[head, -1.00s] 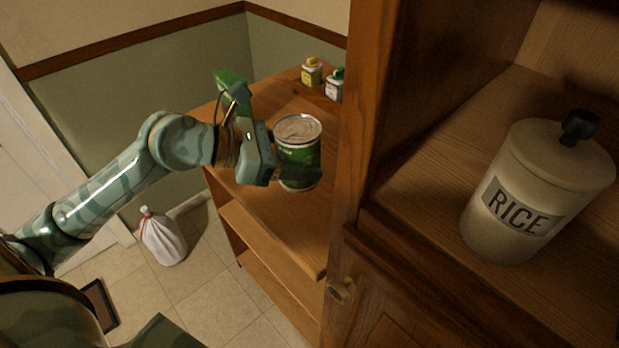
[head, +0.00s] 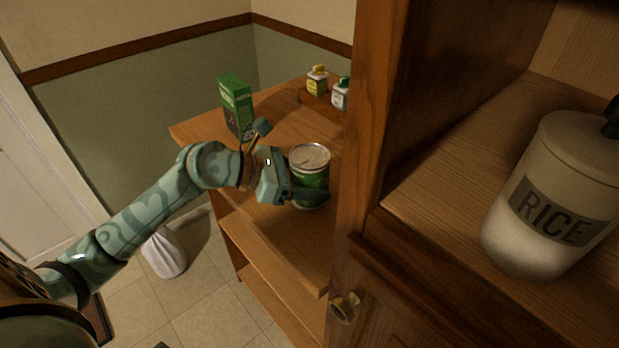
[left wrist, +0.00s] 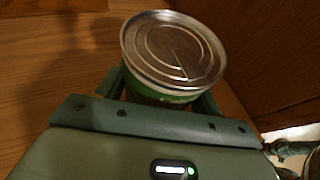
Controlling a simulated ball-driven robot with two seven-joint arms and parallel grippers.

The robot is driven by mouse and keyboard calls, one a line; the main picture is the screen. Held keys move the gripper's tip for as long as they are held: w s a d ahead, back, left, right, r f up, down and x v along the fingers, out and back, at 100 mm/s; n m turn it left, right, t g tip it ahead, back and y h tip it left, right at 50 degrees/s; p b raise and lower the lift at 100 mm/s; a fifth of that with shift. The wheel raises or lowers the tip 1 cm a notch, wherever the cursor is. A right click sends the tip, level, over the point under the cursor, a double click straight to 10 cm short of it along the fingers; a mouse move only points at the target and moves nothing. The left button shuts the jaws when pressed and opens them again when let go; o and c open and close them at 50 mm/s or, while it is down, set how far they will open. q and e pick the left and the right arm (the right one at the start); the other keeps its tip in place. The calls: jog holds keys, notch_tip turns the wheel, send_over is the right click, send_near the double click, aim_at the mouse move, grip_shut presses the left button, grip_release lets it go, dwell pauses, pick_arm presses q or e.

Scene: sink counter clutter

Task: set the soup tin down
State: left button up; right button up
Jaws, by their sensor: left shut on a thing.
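The soup tin (head: 311,178) is a green can with a silver lid, upright over the wooden counter top beside the tall cabinet. My left gripper (head: 306,196) is shut on it, with fingers around its sides. In the left wrist view the tin's lid (left wrist: 173,50) shows between the fingers, with a little of its green side below. My right gripper is not in view.
A green box (head: 236,104) stands behind my left wrist. Two small bottles, one yellow-capped (head: 317,81) and one green-capped (head: 341,94), stand at the back. The cabinet's side (head: 375,120) is close right of the tin. A rice canister (head: 556,200) stands in the cabinet.

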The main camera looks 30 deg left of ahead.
pick_arm(q)
jog(key=shift+f, duration=0.15)
jog(key=o, duration=1.3)
jog(key=shift+r, duration=0.2)
jog(key=p+v, duration=0.2)
jog(key=v, duration=1)
